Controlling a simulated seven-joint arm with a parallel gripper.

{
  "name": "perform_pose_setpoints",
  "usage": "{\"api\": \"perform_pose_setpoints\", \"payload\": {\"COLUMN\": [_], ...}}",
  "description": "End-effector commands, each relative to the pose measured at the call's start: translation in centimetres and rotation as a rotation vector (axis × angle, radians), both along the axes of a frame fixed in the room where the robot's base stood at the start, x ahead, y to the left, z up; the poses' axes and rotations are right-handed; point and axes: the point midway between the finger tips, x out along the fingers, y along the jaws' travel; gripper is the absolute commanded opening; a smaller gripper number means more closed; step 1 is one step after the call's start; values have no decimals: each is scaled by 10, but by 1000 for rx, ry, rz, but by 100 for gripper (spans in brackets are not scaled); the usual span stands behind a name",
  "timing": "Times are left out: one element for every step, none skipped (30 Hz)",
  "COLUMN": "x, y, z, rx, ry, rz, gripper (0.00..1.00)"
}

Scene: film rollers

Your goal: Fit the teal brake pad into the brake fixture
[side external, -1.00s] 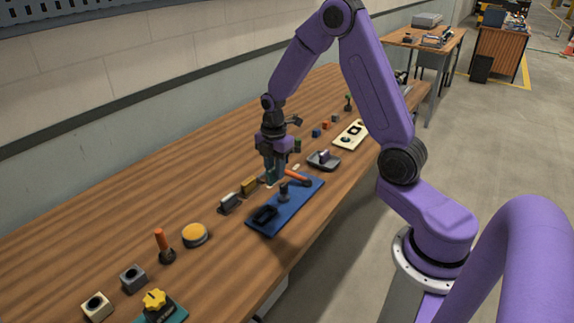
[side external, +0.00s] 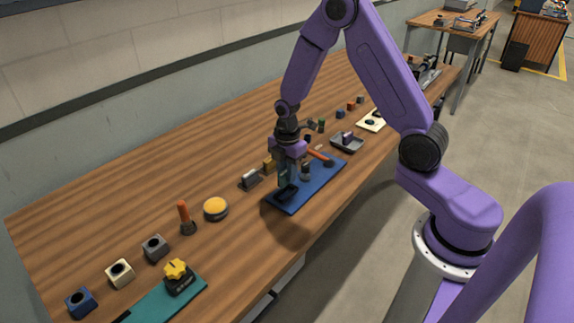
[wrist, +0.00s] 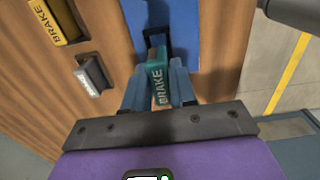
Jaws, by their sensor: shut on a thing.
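The teal brake pad (wrist: 156,83), marked BRAKE, is between the fingers of my gripper (wrist: 160,92) in the wrist view. My gripper (side external: 286,180) is shut on it, over the near-left end of the blue board (side external: 325,179) in the side view. The brake fixture, a dark open holder (side external: 284,194), sits on that board below the gripper. In the wrist view its dark frame (wrist: 148,14) shows just beyond the pad's far end. The pad overlaps the fixture in the picture; I cannot tell whether it is inside or above it.
A grey pad (side external: 250,180) and a yellow pad (side external: 269,166) stand left of the board. A dark post (side external: 305,171) and an orange-handled tool (side external: 320,156) are close right of the gripper. A yellow-topped disc (side external: 215,208) stands at front left. Bare wood lies towards the wall.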

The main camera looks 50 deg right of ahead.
Motion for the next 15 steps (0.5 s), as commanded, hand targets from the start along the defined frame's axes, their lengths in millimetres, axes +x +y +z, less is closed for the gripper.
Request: {"api": "perform_pose_setpoints", "payload": {"x": [0, 0, 0, 0, 0, 0, 0, 0, 0, 0, 0, 0, 0, 0, 0], "y": [0, 0, 0, 0, 0, 0, 0, 0, 0, 0, 0, 0, 0, 0, 0], "z": [-4, -6, -8, -10, -12, -15, -17, -19, -22, -24, -26, -29, -30, -32, -34], "rx": [0, 0, 0, 0, 0, 0, 0, 0, 0, 0, 0, 0, 0, 0, 0], "ry": [0, 0, 1, 1, 0, 0, 0, 1, 0, 0, 0, 0, 0, 0, 0], "rz": [0, 0, 0, 0, 0, 0, 0, 0, 0, 0, 0, 0, 0, 0, 0], "gripper": [0, 0, 0, 0, 0, 0, 0, 0, 0, 0, 0, 0, 0, 0, 0]}}
